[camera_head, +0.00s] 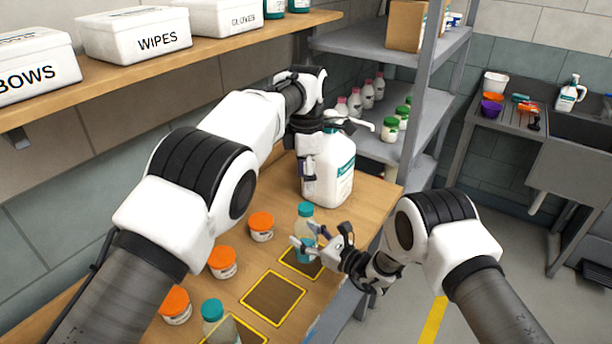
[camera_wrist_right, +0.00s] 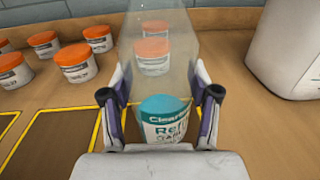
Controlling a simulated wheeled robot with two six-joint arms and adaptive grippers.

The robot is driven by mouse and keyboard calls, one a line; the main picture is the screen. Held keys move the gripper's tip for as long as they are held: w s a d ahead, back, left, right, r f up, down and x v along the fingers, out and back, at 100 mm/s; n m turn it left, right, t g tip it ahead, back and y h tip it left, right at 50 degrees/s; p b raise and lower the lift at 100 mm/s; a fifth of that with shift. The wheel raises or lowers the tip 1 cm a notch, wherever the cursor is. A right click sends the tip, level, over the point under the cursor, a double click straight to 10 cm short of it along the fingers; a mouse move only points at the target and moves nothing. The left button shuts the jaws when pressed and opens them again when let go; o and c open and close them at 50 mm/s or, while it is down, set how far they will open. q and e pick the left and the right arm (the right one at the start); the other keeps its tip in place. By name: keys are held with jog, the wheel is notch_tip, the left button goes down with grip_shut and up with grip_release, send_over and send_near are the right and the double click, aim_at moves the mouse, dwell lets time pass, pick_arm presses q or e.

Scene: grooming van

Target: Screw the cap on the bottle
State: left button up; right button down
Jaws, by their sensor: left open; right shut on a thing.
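A clear bottle (camera_head: 304,247) with a teal cap (camera_head: 305,209) stands upright at the far yellow-outlined square on the wooden counter. My right gripper (camera_head: 308,243) is shut on its body from the right. In the right wrist view the bottle (camera_wrist_right: 150,40) is between both fingers of that gripper (camera_wrist_right: 160,115), with a teal and white label low on it. Its cap is outside that view. How tightly the cap sits cannot be told. My left gripper (camera_head: 310,165) is open, pointing down beside the large white pump jug, above and behind the bottle; its fingertips are hard to make out.
The white pump jug (camera_head: 338,172) stands close behind the bottle. Orange-lidded tubs (camera_head: 222,262) line the counter's left. Another teal-capped bottle (camera_head: 213,325) stands near the front. The middle yellow-outlined square (camera_head: 273,297) is empty. A grey shelf unit (camera_head: 395,150) rises behind.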

aim_at(306, 206)
pick_arm(q)
jog(key=shift+f, duration=0.1)
notch_tip(306, 206, down, 8)
jog(key=shift+r, duration=0.1)
dwell(0.3)
